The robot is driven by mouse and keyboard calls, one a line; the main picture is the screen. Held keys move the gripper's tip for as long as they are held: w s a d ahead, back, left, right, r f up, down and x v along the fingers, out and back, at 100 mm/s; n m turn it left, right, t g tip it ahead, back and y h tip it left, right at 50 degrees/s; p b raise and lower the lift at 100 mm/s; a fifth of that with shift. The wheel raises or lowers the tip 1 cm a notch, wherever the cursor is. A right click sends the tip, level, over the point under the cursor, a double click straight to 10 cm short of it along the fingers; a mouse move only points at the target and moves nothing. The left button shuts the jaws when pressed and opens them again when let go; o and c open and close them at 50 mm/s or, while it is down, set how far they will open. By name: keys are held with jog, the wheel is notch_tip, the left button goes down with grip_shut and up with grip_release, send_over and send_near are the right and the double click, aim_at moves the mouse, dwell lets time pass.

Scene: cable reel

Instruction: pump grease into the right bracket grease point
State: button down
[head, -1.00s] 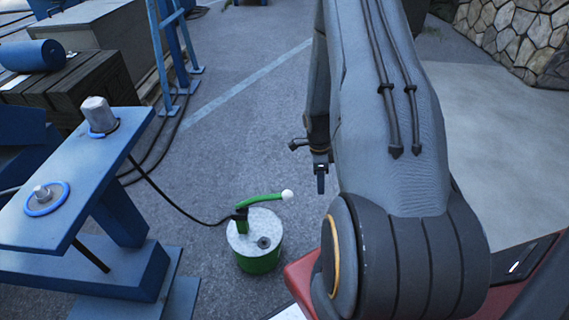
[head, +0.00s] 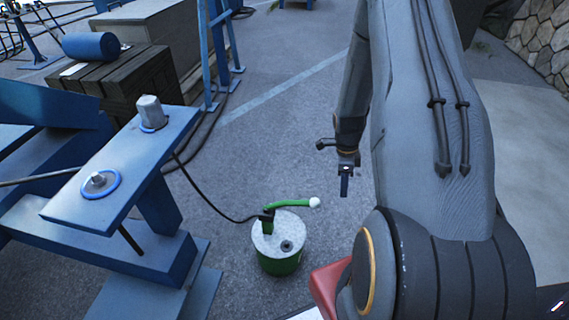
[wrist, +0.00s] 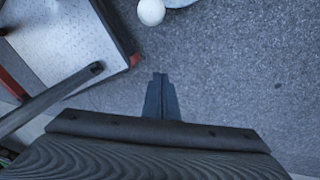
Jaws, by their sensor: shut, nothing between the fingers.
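A green grease pump bucket (head: 278,258) with a pale lid stands on the ground. Its green handle (head: 290,204) ends in a white knob (head: 314,202), which also shows at the top of the wrist view (wrist: 151,12). A black hose (head: 215,205) runs from the pump up behind the blue bracket (head: 130,185); its far end is hidden. On the bracket are a grey capped fitting (head: 151,112) and a grey nipple (head: 98,181) in a blue ring. My gripper (head: 344,192) is shut and empty, pointing down, right of the knob and apart from it.
A dark wooden crate (head: 130,85) and a blue cylinder (head: 90,46) lie beyond the bracket. Blue posts (head: 215,60) stand behind it. A stone wall (head: 540,45) is at far right. The asphalt beyond the pump is clear.

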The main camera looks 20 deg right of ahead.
notch_tip(320, 180, up, 13)
jog(key=p, duration=0.8)
send_over(316, 199)
jog(key=w+d, duration=0.1)
jog(key=w, duration=0.2)
jog(key=shift+w+d+r+y, duration=0.1)
jog(key=shift+w+r+y, duration=0.1)
jog(key=shift+y, duration=0.1)
jog(key=shift+f, duration=0.1)
jog(key=p+x, duration=0.2)
jog(key=x, duration=1.2)
jog(key=shift+w, duration=0.1)
